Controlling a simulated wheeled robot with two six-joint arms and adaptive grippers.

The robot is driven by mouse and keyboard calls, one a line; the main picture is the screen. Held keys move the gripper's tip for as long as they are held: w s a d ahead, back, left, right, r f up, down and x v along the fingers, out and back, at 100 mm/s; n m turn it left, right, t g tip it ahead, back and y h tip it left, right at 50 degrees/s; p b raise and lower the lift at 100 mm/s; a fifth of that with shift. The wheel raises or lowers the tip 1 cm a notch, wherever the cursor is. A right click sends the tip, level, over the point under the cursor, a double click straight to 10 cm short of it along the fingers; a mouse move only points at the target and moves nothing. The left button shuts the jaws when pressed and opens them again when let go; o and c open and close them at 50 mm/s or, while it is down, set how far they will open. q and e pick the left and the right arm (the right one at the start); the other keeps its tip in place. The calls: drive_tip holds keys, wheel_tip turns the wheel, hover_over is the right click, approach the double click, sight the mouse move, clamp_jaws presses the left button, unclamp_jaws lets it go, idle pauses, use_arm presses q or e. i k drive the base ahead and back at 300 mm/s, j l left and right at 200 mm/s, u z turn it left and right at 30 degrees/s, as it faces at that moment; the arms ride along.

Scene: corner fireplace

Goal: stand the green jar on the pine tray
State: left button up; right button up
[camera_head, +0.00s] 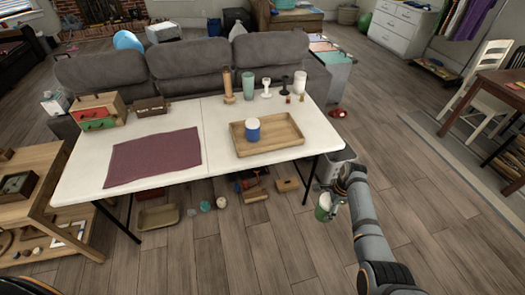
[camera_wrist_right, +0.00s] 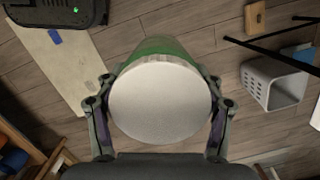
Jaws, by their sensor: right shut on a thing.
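The green jar (camera_head: 323,207) with a pale round lid is in my right gripper (camera_head: 331,205), off the table's front right corner and below its top. In the right wrist view the jar's lid (camera_wrist_right: 160,102) faces the camera, and the fingers of the gripper (camera_wrist_right: 160,110) close on it from both sides. The pine tray (camera_head: 283,148) lies on the white table, right of the middle. A blue jar with a white lid (camera_head: 253,130) stands in the tray, towards its left side. My left gripper does not show.
A maroon cloth (camera_head: 152,158) covers the table's left front. Cups and candle holders stand along the back edge, including a green tumbler (camera_head: 248,86). A grey bin (camera_head: 335,165) is on the floor under the table's right end. The tray's right half is free.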

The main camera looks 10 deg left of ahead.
sight(278, 133)
drive_tip(key=u, duration=1.15)
drive_tip(key=l, duration=0.7)
drive_tip(key=i+l, duration=0.1)
drive_tip(key=l, duration=0.6)
